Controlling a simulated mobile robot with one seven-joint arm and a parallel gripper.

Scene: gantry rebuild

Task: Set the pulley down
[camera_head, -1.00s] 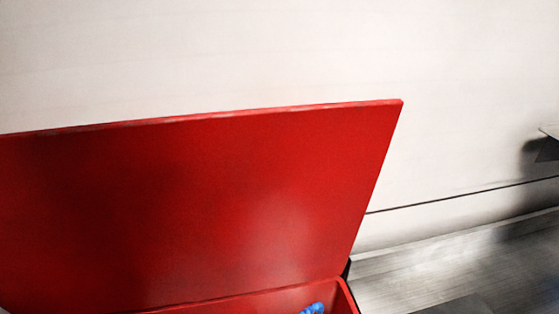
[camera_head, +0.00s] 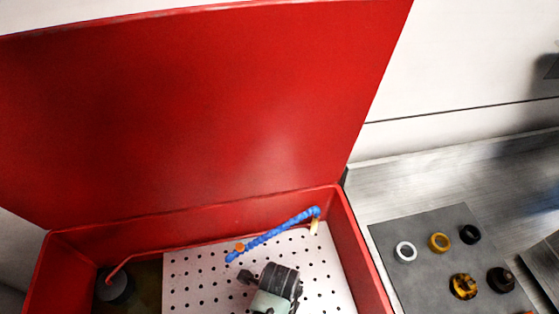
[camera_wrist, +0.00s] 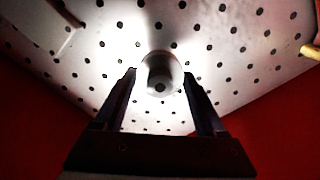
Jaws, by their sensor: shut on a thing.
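The pulley (camera_wrist: 160,68) is a small round grey part with a dark hole in its face, in the middle of the wrist view. My gripper (camera_wrist: 160,76) is shut on it, one dark finger on each side. Behind the pulley is the white perforated shelf (camera_wrist: 110,38). I cannot tell whether the pulley touches it. In the head view, the same shelf (camera_head: 205,275) lies inside the open red tank (camera_head: 358,248). My dark wrist is over it, and the pulley is hidden there.
A blue jointed hose (camera_head: 275,234) crosses above the shelf. The raised red lid (camera_head: 200,110) stands behind. A dark round thing (camera_head: 115,287) is at the tank's left. Right of the tank, a grey mat (camera_head: 400,225) bears several rings and small parts.

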